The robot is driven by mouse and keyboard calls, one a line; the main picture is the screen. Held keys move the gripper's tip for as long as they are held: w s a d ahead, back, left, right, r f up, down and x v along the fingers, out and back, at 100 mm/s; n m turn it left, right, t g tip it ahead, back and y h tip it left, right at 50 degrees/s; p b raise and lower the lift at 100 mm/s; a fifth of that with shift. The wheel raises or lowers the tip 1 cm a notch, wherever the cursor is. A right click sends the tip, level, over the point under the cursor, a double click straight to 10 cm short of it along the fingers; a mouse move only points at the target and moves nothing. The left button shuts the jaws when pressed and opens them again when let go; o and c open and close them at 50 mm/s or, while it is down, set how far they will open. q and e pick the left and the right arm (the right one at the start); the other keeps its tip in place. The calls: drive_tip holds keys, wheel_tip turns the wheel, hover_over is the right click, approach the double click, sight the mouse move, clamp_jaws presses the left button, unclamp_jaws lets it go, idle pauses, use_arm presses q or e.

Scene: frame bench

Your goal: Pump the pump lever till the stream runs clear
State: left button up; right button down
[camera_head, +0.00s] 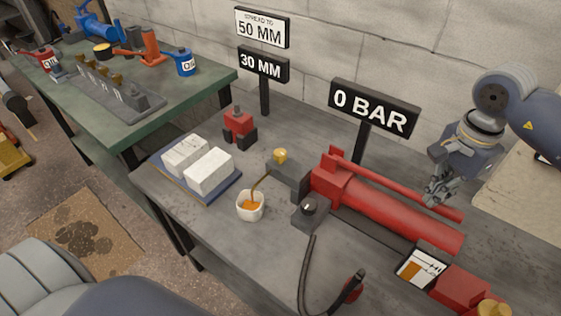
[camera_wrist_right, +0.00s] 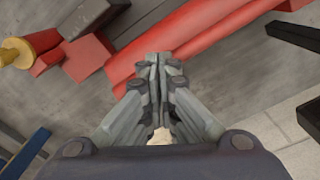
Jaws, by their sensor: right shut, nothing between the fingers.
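The red pump (camera_head: 390,215) lies on the grey bench, with its long red pump lever (camera_head: 400,187) running along its top side. A thin amber-brown stream (camera_head: 260,182) runs from the pump's outlet fitting into a white cup (camera_head: 249,212), which holds brown liquid. My right gripper (camera_head: 433,200) is shut and empty at the lever's free end; whether it touches the lever is unclear. In the right wrist view, the shut fingertips (camera_wrist_right: 160,62) overlap the red pump parts. My left gripper is not in view.
A sign (camera_head: 372,108) reading 0 BAR stands behind the pump. White pads on a blue tray (camera_head: 222,190), a dark knob block (camera_head: 310,212), a black hose (camera_head: 306,270) and a gauge card (camera_head: 421,268) lie around it. A green bench (camera_head: 190,90) stands at the left.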

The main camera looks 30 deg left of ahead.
drive_tip(key=shift+f, duration=0.25)
wheel_tip(320, 180, up, 3)
drive_tip(key=shift+a+r+p, duration=0.1)
drive_tip(key=shift+r+p, duration=0.1)
drive_tip(key=shift+p, duration=1.05)
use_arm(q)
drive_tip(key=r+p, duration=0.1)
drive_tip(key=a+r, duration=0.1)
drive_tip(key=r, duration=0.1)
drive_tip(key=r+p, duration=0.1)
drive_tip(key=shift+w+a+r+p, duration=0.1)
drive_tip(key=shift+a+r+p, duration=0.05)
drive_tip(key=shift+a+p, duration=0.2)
use_arm(e)
wheel_tip(320, 180, up, 5)
use_arm(q)
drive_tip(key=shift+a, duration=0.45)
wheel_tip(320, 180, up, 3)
drive_tip(key=p, duration=0.3)
use_arm(e)
wheel_tip(320, 180, up, 5)
drive_tip(key=shift+r, duration=0.1)
